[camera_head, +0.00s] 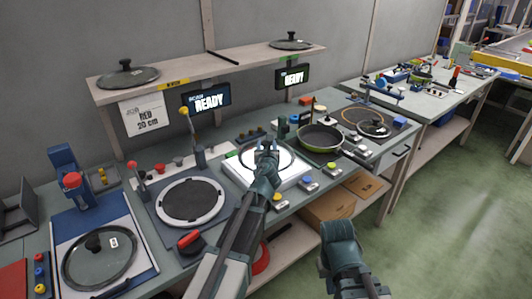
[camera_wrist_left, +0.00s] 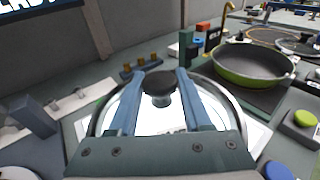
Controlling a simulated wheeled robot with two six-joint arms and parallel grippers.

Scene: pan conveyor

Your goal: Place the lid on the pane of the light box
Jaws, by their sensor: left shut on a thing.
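The lid (camera_wrist_left: 203,118), clear glass with a metal rim and a black knob (camera_wrist_left: 160,84), is over the bright white pane of the light box (camera_head: 236,173). My left gripper (camera_wrist_left: 158,97) is shut on the knob, one finger on each side. The lid looks level and very close to the pane; I cannot tell whether it touches. In the head view my left gripper (camera_head: 267,148) and wrist hide part of the lid and box. My right gripper (camera_head: 370,285) is low at the front, away from the bench; its jaw opening is unclear.
A green pan (camera_head: 320,138) stands right of the light box. Coloured buttons (camera_head: 308,183) line the bench front. A round dark plate (camera_head: 191,201) is on the left. Other lids lie on the shelf (camera_head: 128,75), the left station (camera_head: 100,254) and the right hob (camera_head: 373,128).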

